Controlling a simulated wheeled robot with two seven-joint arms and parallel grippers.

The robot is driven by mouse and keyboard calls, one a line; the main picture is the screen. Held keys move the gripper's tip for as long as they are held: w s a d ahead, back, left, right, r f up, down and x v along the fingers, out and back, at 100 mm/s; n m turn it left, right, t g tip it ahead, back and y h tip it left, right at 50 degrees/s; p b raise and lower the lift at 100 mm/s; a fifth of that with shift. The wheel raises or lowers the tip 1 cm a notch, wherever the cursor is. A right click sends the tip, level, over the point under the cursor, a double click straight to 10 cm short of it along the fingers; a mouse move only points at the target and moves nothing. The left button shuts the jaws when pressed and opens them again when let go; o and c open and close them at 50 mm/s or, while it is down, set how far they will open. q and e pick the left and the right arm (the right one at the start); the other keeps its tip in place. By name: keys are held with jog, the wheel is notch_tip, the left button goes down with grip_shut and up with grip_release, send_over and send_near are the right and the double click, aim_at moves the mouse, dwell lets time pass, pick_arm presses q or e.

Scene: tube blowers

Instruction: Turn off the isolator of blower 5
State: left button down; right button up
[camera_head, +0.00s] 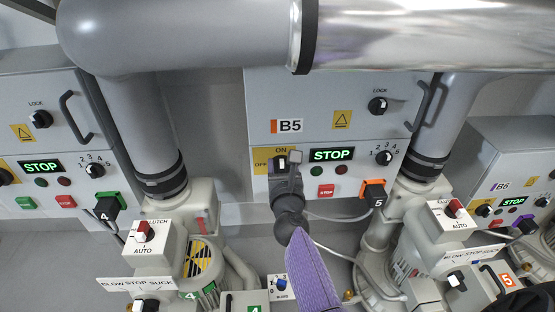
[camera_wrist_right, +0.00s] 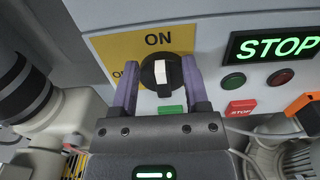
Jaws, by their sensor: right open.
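The isolator of blower 5 is a black rotary knob with a white pointer on a yellow plate (camera_head: 261,166) on the B5 cabinet (camera_head: 220,133). In the right wrist view, the knob (camera_wrist_right: 161,72) has its white pointer upright towards ON; the OFF label at left is partly hidden. My right gripper (camera_head: 287,163) is at the knob. In the wrist view its two purple fingers (camera_wrist_right: 160,84) are open, one on each side of the knob; I cannot tell whether they touch it. My left gripper is not in view.
Thick grey pipes (camera_head: 150,130) flank the cabinet. A large pipe (camera_head: 420,32) crosses above.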

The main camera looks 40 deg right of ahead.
jog(key=shift+s, duration=0.1)
jog(key=c, duration=0.4)
grip_shut()
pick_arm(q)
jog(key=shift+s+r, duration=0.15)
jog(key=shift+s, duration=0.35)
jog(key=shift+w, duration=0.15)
